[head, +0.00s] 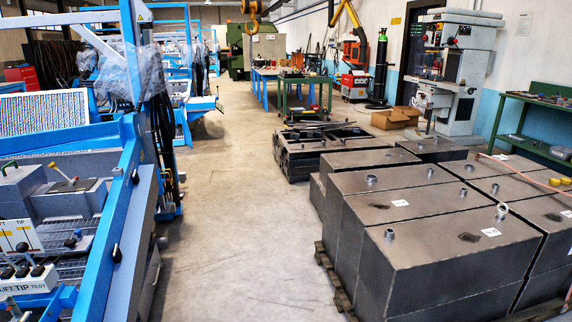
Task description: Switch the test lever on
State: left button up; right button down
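A white lever block (30,284) stands at the lower left edge of the view, lettered LIFT, TIP and TEST. Several short levers with dark knobs rise from it. The test lever (38,270) appears to be the rightmost one, above the word TEST. Its knob is small, and I cannot tell whether it is on or off. Neither of my grippers is in view.
Behind the block is a white gauge panel (20,238). A grey box with a yellow-knobbed lever (60,171) is farther back. A sloping blue machine frame (98,262) stands just right of the block. Dark metal blocks (440,262) fill the right; bare floor (240,230) lies between.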

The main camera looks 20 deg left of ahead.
aim_at(21, 248)
jog(key=i+u, duration=0.2)
jog(key=u, duration=0.15)
jog(key=i+u, duration=0.2)
jog(key=u, duration=0.15)
jog(key=i+u, duration=0.5)
jog(key=u, duration=0.2)
jog(key=i+l+u, duration=0.1)
jog(key=u, duration=0.3)
jog(key=i+l+u, duration=0.1)
jog(key=u, duration=0.25)
jog(key=i+l+u, duration=0.15)
jog(key=u, duration=0.35)
jog(key=i+l+u, duration=0.3)
jog(key=u, duration=0.15)
jog(key=i+l+u, duration=0.2)
jog(key=u, duration=0.15)
jog(key=i+l+u, duration=0.3)
jog(key=l, duration=0.15)
jog(key=l+u, duration=0.35)
